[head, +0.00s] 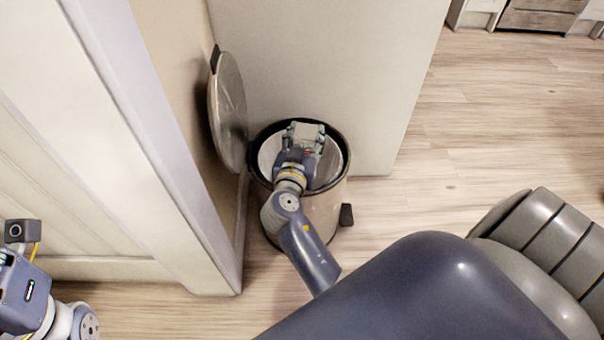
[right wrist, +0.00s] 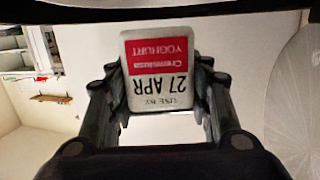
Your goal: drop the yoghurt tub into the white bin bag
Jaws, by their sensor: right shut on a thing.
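The yoghurt tub (right wrist: 158,75) shows in the right wrist view as a white piece with a red label reading "YOGHURT" and a date. My right gripper (right wrist: 160,90) is shut on it, a finger on each side. In the head view my right gripper (head: 304,138) is over the mouth of a round bin, and the tub is hidden or too small to tell there. The white bin bag (head: 268,158) lines the inside of the bin (head: 322,215). My left arm (head: 40,300) shows at the lower left; its gripper fingers are out of view.
The bin's round metal lid (head: 229,112) stands open against the wall on the left. A pale panel (head: 330,60) rises behind the bin. A white door frame (head: 150,130) is close on the left. Wooden floor (head: 480,130) is clear to the right.

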